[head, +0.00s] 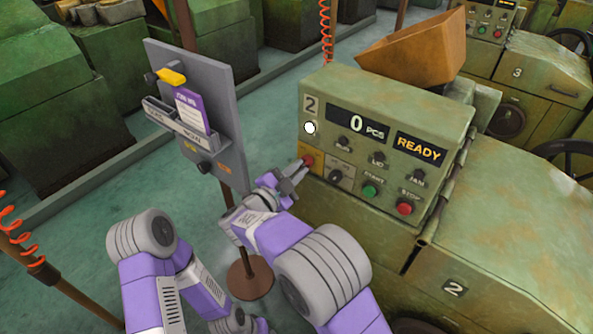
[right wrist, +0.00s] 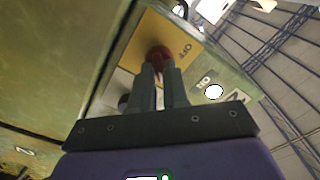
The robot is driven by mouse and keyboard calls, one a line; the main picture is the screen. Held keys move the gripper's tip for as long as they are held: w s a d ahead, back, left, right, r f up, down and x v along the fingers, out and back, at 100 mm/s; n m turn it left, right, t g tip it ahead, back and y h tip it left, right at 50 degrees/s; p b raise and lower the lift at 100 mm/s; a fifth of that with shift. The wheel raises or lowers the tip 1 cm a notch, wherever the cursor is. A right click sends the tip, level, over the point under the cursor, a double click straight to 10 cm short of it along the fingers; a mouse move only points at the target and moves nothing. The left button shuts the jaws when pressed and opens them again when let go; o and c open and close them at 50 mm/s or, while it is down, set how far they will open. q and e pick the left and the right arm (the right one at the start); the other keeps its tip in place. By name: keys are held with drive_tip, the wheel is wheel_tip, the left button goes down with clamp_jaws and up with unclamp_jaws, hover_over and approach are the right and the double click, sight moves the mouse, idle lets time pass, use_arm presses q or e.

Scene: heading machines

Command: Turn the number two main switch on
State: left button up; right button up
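The number two main switch is a red knob (head: 308,160) on a yellow plate (head: 317,150), at the left end of the green control panel marked 2. In the right wrist view the red knob (right wrist: 158,57) sits at the tips of my right gripper's fingers, beside the word OFF on its yellow plate (right wrist: 184,38). My right gripper (head: 301,168) has its two fingers close together at the knob and appears shut on it (right wrist: 158,70). The fingers partly hide the knob, so its turned position cannot be read. My left gripper is not in view.
The panel display (head: 357,124) reads 0 PCS and READY. A green START button (head: 370,190) and red STOP button (head: 405,207) are right of the switch. A grey board (head: 200,115) on a post stands close left of my right arm. An orange hopper (head: 415,47) is behind.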

drive_tip(key=o, duration=0.3)
drive_tip(key=shift+o, duration=0.2)
drive_tip(key=v, duration=0.7)
drive_tip(key=shift+s+p, duration=0.2)
drive_tip(key=shift+p, duration=0.2)
drive_tip(key=shift+a, duration=0.15)
